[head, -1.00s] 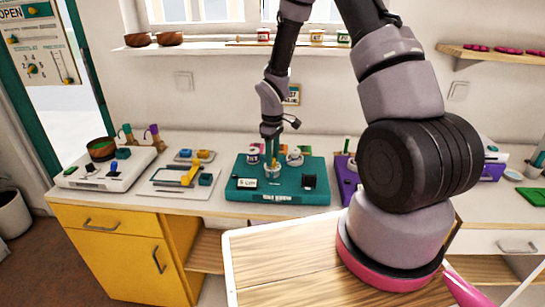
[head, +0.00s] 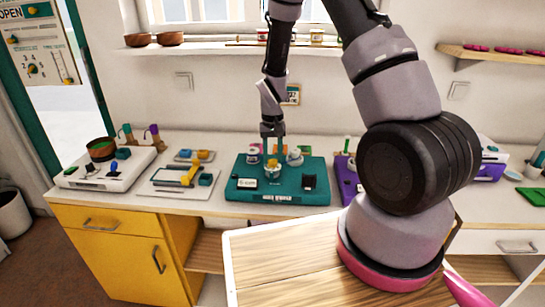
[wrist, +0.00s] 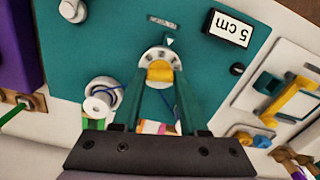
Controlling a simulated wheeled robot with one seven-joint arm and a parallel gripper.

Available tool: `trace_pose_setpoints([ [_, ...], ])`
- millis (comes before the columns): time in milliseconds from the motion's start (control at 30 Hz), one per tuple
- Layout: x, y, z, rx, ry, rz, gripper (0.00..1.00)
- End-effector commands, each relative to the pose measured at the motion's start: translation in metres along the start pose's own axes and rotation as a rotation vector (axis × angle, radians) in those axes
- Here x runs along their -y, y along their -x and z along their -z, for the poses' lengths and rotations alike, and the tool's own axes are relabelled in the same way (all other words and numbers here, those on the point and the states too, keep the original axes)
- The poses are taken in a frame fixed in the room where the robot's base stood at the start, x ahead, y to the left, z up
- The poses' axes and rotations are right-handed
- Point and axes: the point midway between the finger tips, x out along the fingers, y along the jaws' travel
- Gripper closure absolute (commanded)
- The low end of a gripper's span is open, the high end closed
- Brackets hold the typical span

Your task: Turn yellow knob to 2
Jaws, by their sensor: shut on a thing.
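The yellow knob (wrist: 159,72) sits on a round pale dial (wrist: 158,56) on the teal board (wrist: 110,45). It also shows in the head view (head: 272,164), on the board (head: 240,196) in the middle of the counter. My gripper (wrist: 159,76) comes down onto it, a teal finger on each side, and is shut on the knob. In the head view my gripper (head: 273,150) stands nearly upright above the dial. A small pale triangle mark (wrist: 169,42) lies beside the dial. The dial's numbers are too small to read.
A "5 cm" block (wrist: 229,28) and a white spool (wrist: 98,106) with blue cord stand near the dial. A black block (head: 309,182) is at the board's right. A white board with a yellow piece (head: 188,175) lies left; a purple board (head: 346,184) lies right.

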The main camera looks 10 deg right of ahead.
Motion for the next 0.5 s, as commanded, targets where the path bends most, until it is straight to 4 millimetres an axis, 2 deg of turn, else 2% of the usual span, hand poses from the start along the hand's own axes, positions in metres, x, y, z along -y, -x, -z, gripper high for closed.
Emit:
trace_pose_setpoints([
  [200,0.0003,0.0003,0.0003,-0.001,-0.122,0.0,1.0],
  [500,0.0,0.0003,0.0004,-0.001,-0.202,0.0,1.0],
])
